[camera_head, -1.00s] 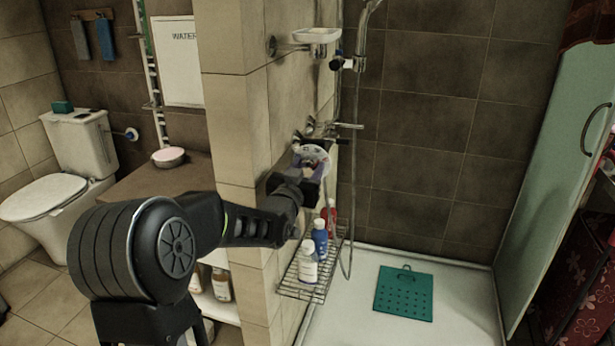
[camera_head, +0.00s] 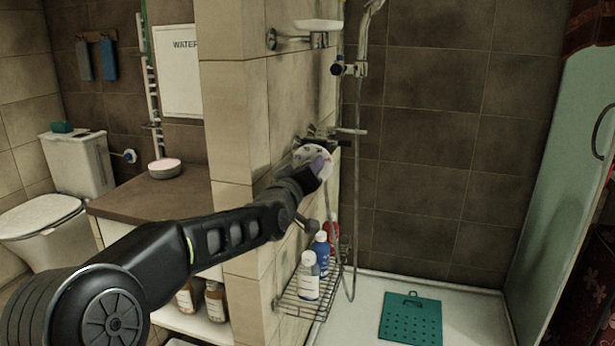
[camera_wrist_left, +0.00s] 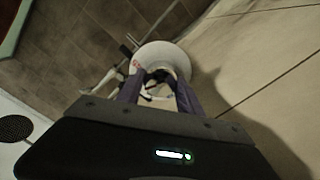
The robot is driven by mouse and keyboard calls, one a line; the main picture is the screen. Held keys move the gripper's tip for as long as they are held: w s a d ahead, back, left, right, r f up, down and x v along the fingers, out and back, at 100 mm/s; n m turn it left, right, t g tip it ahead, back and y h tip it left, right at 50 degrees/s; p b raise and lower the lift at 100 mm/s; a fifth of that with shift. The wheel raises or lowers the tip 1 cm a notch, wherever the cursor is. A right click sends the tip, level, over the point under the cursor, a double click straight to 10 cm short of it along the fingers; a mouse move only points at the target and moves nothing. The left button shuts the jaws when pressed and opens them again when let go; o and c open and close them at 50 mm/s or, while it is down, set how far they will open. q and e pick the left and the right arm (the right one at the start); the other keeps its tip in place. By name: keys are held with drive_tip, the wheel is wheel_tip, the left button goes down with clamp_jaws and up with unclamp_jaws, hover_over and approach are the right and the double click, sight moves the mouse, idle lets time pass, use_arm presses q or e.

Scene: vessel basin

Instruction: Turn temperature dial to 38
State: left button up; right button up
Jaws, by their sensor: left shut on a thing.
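The temperature dial (camera_head: 312,157) is a round white disc with markings, mounted at the shower mixer (camera_head: 345,133) on the tiled wall. My left gripper (camera_head: 319,167) is at the dial's face, its fingers shut on the dial. In the left wrist view the white dial (camera_wrist_left: 162,58) stands beyond the purple-grey fingers (camera_wrist_left: 158,92), which reach its middle from both sides. The markings are too small to read, and the gripper hides part of the face. My right gripper is not in view.
A wire rack (camera_head: 301,302) with several bottles hangs below the dial. A soap dish (camera_head: 318,27) and the shower rail stand above. A shower hose (camera_head: 352,230) hangs beside it. A green mat (camera_head: 411,318) lies on the shower floor.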

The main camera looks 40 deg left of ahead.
use_arm(q)
drive_tip(key=shift+d+f, duration=0.1)
drive_tip(key=o, duration=1.4)
drive_tip(key=v, duration=0.7)
drive_tip(key=shift+s+d+p, duration=0.15)
drive_tip(key=shift+s+p, duration=0.15)
drive_tip(key=shift+s, duration=0.1)
